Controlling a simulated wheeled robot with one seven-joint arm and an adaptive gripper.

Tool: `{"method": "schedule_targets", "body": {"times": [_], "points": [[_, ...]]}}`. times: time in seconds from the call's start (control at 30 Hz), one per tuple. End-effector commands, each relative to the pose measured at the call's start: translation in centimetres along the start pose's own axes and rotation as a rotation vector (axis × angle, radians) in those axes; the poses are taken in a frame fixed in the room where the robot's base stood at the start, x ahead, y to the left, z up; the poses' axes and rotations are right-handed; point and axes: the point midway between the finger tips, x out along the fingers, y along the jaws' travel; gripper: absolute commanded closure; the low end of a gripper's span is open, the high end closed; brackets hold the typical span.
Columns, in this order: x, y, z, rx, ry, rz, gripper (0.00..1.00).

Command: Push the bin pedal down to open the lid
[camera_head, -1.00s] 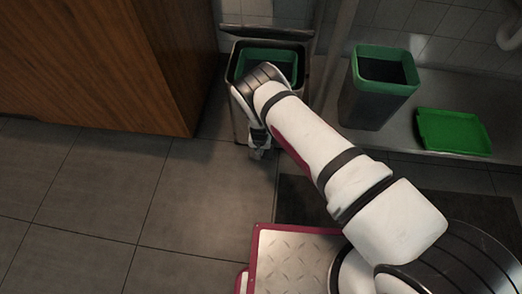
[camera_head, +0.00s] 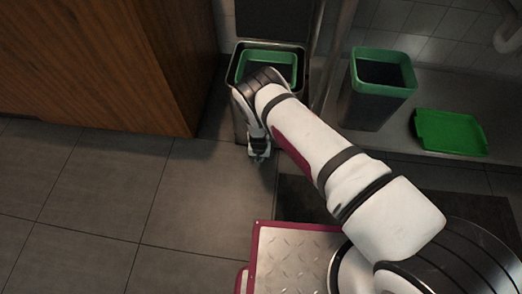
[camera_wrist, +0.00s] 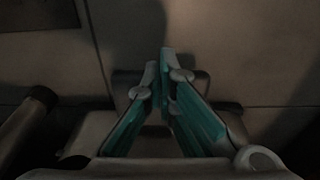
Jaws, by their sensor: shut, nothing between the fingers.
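The pedal bin (camera_head: 240,118) stands against the back wall, a dark metal box with a green inner bucket (camera_head: 256,57). Its dark lid (camera_head: 275,22) stands raised behind the opening. My gripper (camera_head: 259,157) is down low at the front of the bin, near the floor, with its fingers together and empty. In the wrist view the gripper's teal-padded fingers (camera_wrist: 160,68) meet at the tips. A dark shape lies under the fingers there; I cannot clearly tell whether it is the pedal. In the head view the pedal is hidden by my gripper.
A second bin (camera_head: 369,108) with a green rim stands open on a low grey ledge at the right. A green lid (camera_head: 450,132) lies beside it. A wooden cabinet (camera_head: 110,60) stands at the left. The tiled floor (camera_head: 120,200) in front is clear.

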Motion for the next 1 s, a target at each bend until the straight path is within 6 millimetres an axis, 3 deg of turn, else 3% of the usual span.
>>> {"method": "schedule_targets", "body": {"times": [0.17, 0.7, 1.0], "points": [[-1.4, -0.1, -0.1, 0.002, 0.0, -0.002, 1.0], [-10.5, -0.1, -0.1, 0.001, 0.001, -0.001, 1.0], [-11.9, 0.0, 0.1, 0.001, -0.001, 0.0, 1.0]]}}
